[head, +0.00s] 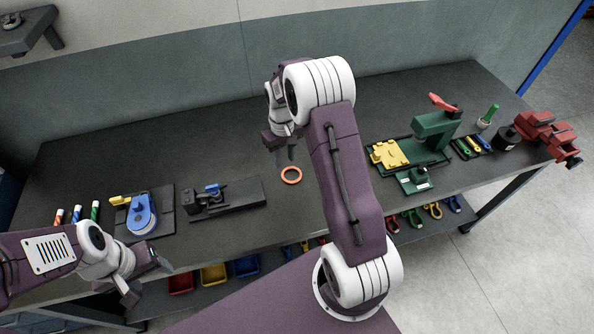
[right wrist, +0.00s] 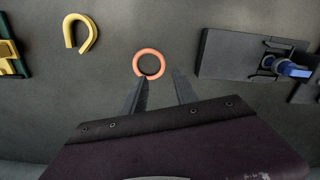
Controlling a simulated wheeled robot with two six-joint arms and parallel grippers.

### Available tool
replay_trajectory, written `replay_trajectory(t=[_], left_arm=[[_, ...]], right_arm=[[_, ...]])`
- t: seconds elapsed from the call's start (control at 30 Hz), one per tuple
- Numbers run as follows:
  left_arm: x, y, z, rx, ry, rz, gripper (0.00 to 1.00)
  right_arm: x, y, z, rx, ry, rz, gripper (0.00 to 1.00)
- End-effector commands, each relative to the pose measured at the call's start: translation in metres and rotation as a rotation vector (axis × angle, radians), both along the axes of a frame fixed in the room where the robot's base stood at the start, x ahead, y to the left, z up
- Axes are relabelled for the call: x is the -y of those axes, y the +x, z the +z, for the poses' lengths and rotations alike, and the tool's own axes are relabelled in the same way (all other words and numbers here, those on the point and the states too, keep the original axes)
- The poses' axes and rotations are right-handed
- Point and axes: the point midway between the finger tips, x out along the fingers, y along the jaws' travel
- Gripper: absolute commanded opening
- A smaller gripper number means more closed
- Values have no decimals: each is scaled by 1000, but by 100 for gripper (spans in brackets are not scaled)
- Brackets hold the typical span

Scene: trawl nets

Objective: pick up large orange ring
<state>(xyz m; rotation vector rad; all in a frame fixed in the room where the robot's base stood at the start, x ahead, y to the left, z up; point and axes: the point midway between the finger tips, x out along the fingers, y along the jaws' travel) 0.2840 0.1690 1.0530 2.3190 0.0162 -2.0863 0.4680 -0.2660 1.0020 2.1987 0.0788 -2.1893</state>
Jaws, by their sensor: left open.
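The large orange ring (head: 291,183) lies flat on the dark tabletop near its middle. It also shows in the right wrist view (right wrist: 149,51), just beyond the fingertips, its lower edge meeting the left fingertip in the picture. My right gripper (head: 284,158) is just behind the ring in the head view, fingers pointing down. In the right wrist view its two fingers (right wrist: 162,80) stand apart with nothing between them. Whether a finger touches the ring I cannot tell. My left gripper (head: 147,277) is open and empty, low at the left by the table's front edge.
Left of the ring is a black fixture with a blue part (head: 250,191). A yellow hook (right wrist: 68,32) lies on the table in the right wrist view. A green press (head: 436,131) and yellow block (head: 391,153) stand to the right. The table around the ring is clear.

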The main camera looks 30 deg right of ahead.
Motion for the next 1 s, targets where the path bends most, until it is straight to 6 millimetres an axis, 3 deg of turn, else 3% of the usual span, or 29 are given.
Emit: replay_trajectory(t=[0.13, 0.33, 0.57, 0.8, 1.0], left_arm=[[0, 0, 1, 0, 0, 0, 60], [0, 0, 9, 0, 0, 0, 60], [0, 0, 13, 0, 0, 0, 60], [0, 0, 25, 0, 0, 0, 60], [0, 0, 24, 0, 0, 0, 60]], right_arm=[[2, -1, -4, -5, 1, -5, 35], [2, -2, -33, -5, 1, -5, 35], [2, -2, -46, -5, 1, -5, 35], [4, -2, -87, -5, 1, -5, 35], [4, -1, -92, -1, 1, -5, 35]])
